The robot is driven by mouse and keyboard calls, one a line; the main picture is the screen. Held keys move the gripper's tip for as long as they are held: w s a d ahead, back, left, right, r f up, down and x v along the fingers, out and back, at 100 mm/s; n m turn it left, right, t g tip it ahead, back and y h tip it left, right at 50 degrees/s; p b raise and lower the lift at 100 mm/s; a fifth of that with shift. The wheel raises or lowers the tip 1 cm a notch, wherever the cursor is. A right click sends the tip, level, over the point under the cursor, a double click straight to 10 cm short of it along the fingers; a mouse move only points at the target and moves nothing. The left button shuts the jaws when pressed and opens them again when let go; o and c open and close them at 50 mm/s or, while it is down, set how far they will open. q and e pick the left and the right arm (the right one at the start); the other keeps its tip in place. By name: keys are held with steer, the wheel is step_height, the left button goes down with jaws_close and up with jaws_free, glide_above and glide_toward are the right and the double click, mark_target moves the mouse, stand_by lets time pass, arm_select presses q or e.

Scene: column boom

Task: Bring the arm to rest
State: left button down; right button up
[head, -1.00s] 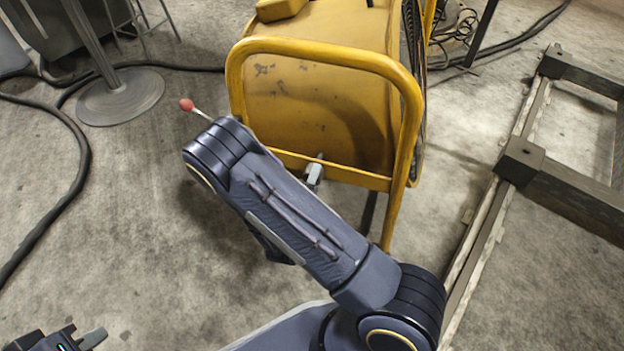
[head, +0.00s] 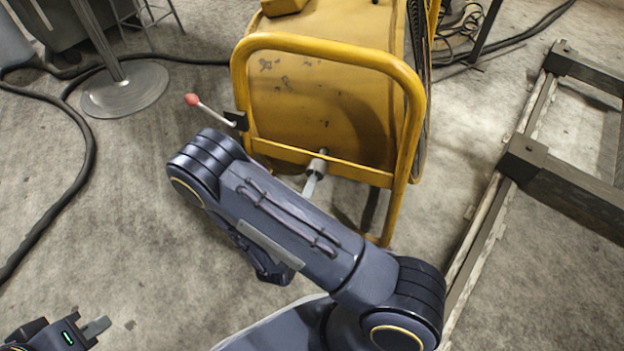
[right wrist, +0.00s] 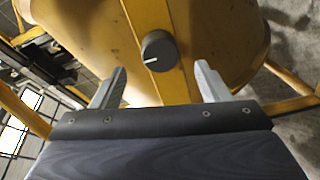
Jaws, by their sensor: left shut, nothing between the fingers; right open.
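My right arm (head: 290,215) reaches in from the bottom, bent, in front of a yellow machine with a tube frame (head: 330,43). In the right wrist view my right gripper (right wrist: 161,70) is open, with nothing between its fingers. A dark grey round knob (right wrist: 159,50) with a white mark is ahead, between the fingertips in the picture but apart from them. In the head view the knob (head: 317,164) shows just beyond one pale finger; my arm hides the rest of that gripper. My left gripper (head: 95,328) is shut and empty at the bottom left corner.
A lever with a red ball tip (head: 192,99) sticks out left of the yellow frame, close to my right arm. A round metal stand base (head: 125,92) and black hoses (head: 80,170) lie left. A dark metal rail frame (head: 565,185) lies right.

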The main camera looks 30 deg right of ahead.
steer(key=shift+s+a, duration=0.45)
steer(key=shift+a, duration=0.05)
